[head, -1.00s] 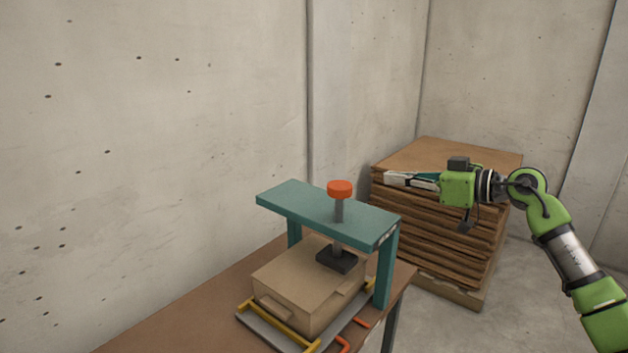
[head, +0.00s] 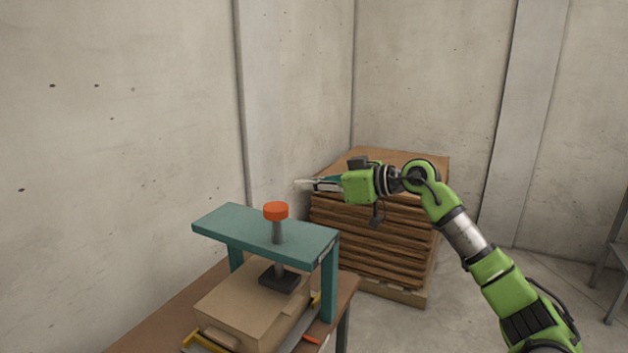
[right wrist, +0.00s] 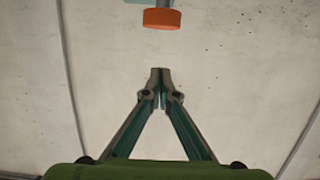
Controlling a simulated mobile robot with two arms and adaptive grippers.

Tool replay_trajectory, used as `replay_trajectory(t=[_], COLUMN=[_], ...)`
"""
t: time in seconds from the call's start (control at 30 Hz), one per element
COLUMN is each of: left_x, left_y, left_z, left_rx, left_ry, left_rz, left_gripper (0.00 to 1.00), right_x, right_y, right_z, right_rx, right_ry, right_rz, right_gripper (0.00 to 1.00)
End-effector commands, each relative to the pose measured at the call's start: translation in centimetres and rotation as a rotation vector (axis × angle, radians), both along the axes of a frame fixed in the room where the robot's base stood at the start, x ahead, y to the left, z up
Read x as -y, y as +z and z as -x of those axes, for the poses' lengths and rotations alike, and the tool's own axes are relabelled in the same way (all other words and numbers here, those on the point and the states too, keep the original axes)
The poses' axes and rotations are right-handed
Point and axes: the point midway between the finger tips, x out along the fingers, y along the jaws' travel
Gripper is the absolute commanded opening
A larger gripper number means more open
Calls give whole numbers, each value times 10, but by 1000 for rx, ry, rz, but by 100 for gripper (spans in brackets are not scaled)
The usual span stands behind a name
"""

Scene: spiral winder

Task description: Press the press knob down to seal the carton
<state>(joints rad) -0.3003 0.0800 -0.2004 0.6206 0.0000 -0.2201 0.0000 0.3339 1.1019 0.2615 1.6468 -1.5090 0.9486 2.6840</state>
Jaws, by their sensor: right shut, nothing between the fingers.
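The orange press knob (head: 276,211) tops a grey shaft that passes through the teal press frame (head: 265,232). A dark press plate (head: 280,278) at the shaft's lower end is over the brown carton (head: 247,305); I cannot tell if it touches. The carton is under the frame. My right gripper (head: 300,184) is shut and empty, to the right of the knob and slightly higher in the head view. In the right wrist view the knob (right wrist: 162,19) is at the top, apart from the shut fingertips (right wrist: 160,72). My left gripper is not in view.
The press stands on a brown table (head: 165,325) near the concrete wall. A tall stack of brown sheets (head: 375,240) on a pallet stands behind my right gripper. Part of a grey stand (head: 615,250) shows at the right edge. Open floor lies between.

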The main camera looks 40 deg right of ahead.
Motion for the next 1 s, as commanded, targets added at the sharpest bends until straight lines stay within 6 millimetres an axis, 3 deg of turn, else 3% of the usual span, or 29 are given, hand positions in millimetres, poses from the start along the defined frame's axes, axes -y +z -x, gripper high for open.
replay_trajectory(t=[0.1, 0.33, 0.4, 0.6, 1.0], left_x=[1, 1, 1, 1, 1], left_y=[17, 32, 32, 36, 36], left_z=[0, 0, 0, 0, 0], left_rx=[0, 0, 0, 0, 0], left_ry=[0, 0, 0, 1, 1], left_rz=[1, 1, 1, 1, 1], left_gripper=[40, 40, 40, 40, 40], right_x=[-9, -25, -23, -23, -22], right_y=[1, -10, -27, -48, -54], right_z=[-21, -56, -54, -53, -53], right_rx=[3, 2, -4, -2, 0], right_ry=[1, 3, 1, 0, 0], right_rz=[-6, -3, -2, -2, 1], right_gripper=[0, 0, 0, 0, 0])
